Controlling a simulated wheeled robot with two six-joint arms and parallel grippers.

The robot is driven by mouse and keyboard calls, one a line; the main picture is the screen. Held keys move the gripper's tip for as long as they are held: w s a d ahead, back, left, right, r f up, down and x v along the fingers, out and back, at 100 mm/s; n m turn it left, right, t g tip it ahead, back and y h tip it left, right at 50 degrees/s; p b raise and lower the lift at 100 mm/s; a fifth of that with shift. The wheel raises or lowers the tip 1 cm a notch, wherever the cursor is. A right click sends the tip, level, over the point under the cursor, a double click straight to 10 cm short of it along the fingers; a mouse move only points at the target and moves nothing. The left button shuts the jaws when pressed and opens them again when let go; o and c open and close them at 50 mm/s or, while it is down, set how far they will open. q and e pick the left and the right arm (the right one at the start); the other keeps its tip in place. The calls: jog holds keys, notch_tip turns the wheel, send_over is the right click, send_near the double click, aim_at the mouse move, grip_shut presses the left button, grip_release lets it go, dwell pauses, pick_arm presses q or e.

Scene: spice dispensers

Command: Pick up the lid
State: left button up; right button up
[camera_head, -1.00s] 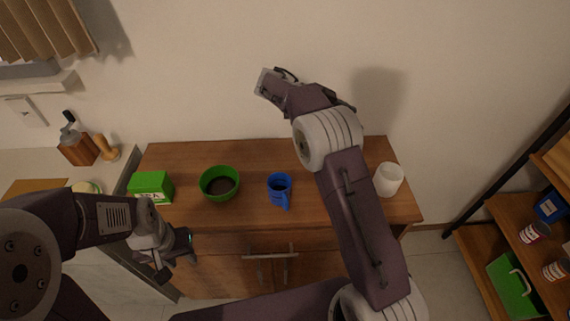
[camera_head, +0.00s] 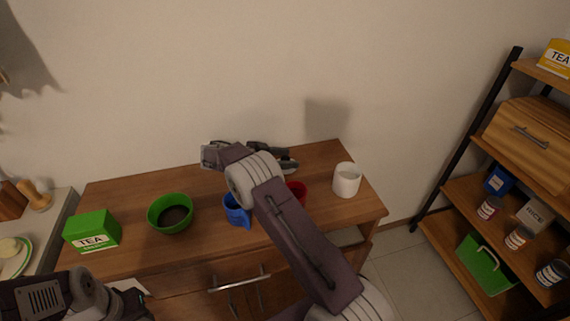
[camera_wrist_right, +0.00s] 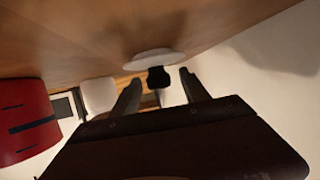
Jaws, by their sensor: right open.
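The lid (camera_wrist_right: 150,58) is a pale disc with a black knob (camera_wrist_right: 158,77), on the wooden surface in the right wrist view. My right gripper (camera_wrist_right: 160,76) is open, one finger on each side of the knob in that picture; I cannot tell whether the fingers are level with it. In the head view my right gripper (camera_head: 284,160) is low over the back of the cabinet, and I cannot make out the lid there. My left gripper (camera_head: 135,303) is at the lower left, blurred together with its wrist, and its fingers are not clear.
On the wooden cabinet (camera_head: 130,190) stand a green tea box (camera_head: 93,231), green bowl (camera_head: 170,213), blue mug (camera_head: 236,212), red cup (camera_head: 298,190) and white cup (camera_head: 346,180). The red cup is close in the right wrist view (camera_wrist_right: 25,120). A shelf (camera_head: 440,238) is at right.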

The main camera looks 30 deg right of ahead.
jog(key=x, duration=0.2)
jog(key=shift+d+f, duration=0.15)
jog(key=shift+d, duration=0.15)
jog(key=shift+c, duration=0.6)
grip_shut()
